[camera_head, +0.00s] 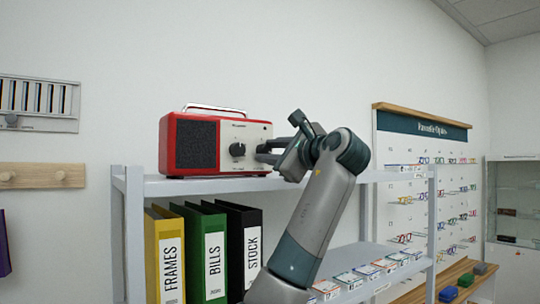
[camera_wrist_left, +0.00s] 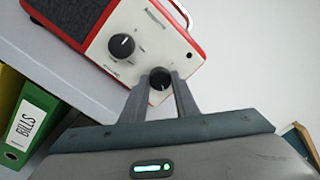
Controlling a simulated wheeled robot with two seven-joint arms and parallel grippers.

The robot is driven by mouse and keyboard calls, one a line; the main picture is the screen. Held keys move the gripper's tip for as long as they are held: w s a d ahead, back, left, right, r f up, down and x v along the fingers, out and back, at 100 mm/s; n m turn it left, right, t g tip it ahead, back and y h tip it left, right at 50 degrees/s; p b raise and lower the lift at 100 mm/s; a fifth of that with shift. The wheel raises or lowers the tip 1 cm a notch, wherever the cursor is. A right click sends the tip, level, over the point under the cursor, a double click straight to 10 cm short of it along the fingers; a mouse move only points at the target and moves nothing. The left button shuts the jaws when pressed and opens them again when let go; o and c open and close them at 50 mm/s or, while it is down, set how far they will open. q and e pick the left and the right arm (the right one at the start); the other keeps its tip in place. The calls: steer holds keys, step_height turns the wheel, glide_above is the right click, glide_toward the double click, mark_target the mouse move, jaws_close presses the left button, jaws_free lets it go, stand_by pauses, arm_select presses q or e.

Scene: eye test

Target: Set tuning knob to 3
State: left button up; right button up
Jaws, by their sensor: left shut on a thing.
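A red radio (camera_head: 190,145) with a white front panel and a dark speaker grille stands on the top shelf. It shows tilted in the left wrist view (camera_wrist_left: 75,12). Its larger black left knob (camera_wrist_left: 122,46) is free, and it also shows in the head view (camera_head: 237,149). My left gripper (camera_head: 263,150) reaches the right end of the front panel. In the left wrist view its fingers (camera_wrist_left: 160,84) are shut on the smaller black right knob (camera_wrist_left: 160,76), one on each side. The arm hides this knob in the head view. The dial markings are too small to read. My right gripper is not in view.
The grey shelf (camera_head: 150,187) holds yellow (camera_head: 165,250), green (camera_head: 205,250) and black (camera_head: 243,240) binders below the radio. Several small cards (camera_head: 350,278) lie on the lower shelf. An eyewear display board (camera_head: 422,130) stands at right.

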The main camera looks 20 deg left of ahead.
arm_select(q)
steer(key=shift+f, duration=0.1)
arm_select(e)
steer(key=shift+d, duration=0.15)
arm_select(q)
steer(key=o, duration=1.1)
steer(key=shift+c, duration=0.2)
steer(key=shift+d, duration=0.1)
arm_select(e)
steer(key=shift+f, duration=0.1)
arm_select(q)
steer(key=shift+s+d+b, duration=0.3)
arm_select(e)
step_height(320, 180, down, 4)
steer(key=b, duration=0.4)
arm_select(q)
steer(key=r+b+v, duration=0.1)
steer(key=b+v, duration=0.1)
steer(key=v, duration=1.4)
steer(key=shift+d+f, duration=0.2)
steer(key=shift+f, duration=0.25)
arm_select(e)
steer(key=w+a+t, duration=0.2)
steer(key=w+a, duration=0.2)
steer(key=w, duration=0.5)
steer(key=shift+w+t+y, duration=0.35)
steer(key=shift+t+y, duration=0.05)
arm_select(q)
steer(key=shift+s, duration=0.1)
